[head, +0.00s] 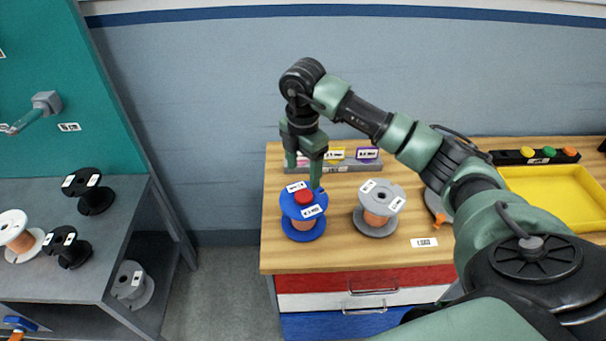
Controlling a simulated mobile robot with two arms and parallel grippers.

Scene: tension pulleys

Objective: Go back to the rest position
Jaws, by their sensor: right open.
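My right gripper (304,172) is open, fingers pointing down, at the left part of the wooden workbench (345,250). It hangs over a blue spool (299,230) of copper-coloured wire with a red knob (304,197) on top. The fingers hold nothing. The right fingertip overlaps the spool's far edge in the picture; I cannot tell whether it touches. My right arm comes in from the lower right and crosses over the bench. My left gripper is out of view.
A grey spool (376,222) stands right of the blue one; another spool (437,205) is partly behind my arm. Labelled blocks (367,154) stand behind. A yellow tray (560,195) is at right. Black spools (95,199) stand on a grey shelf at left, beyond an open floor gap.

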